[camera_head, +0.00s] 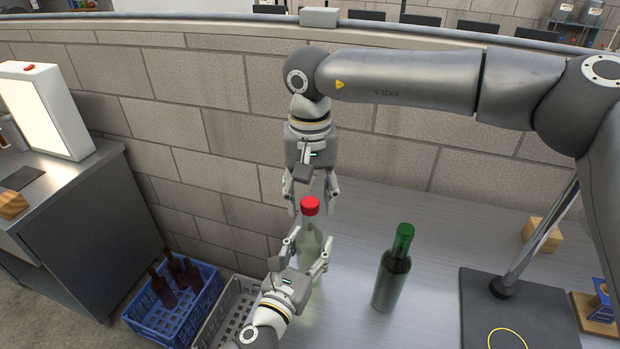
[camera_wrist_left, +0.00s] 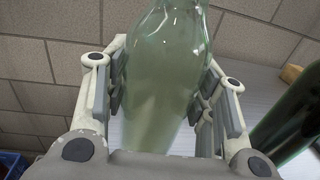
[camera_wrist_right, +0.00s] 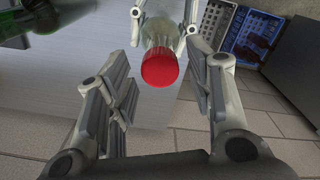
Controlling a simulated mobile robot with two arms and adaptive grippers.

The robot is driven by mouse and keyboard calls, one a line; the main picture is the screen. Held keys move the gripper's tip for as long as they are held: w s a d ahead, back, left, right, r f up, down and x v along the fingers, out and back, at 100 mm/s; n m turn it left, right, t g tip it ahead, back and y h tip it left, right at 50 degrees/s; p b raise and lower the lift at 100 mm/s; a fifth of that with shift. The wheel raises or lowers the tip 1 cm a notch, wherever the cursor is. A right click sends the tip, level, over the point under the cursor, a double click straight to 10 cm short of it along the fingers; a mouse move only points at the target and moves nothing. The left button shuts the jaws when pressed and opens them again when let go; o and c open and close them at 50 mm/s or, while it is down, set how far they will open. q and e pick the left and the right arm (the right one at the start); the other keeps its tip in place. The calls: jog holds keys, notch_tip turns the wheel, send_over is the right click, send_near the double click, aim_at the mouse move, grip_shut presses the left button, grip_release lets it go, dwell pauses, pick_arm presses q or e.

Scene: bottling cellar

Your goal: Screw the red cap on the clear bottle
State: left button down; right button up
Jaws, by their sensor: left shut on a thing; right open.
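The clear bottle (camera_head: 311,241) stands upright on the metal table, with the red cap (camera_head: 310,205) on top of its neck. Whether the cap is tight cannot be told. My left gripper (camera_head: 306,262) is shut around the bottle's body, which fills the space between its fingers in the left wrist view (camera_wrist_left: 165,85). My right gripper (camera_head: 311,207) is above, pointing down, with its fingers open on both sides of the cap. In the right wrist view the red cap (camera_wrist_right: 160,67) is beyond the open fingertips, with a gap on each side.
A green bottle (camera_head: 393,268) stands on the table (camera_head: 350,310) to the right. A dark plate (camera_head: 520,310) with a metal post and wooden blocks (camera_head: 543,234) are further right. Blue (camera_head: 205,305) and grey crates (camera_head: 222,318) sit low at the left. A block wall is behind.

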jog(key=shift+f, duration=0.3)
jog(key=shift+c, duration=0.5)
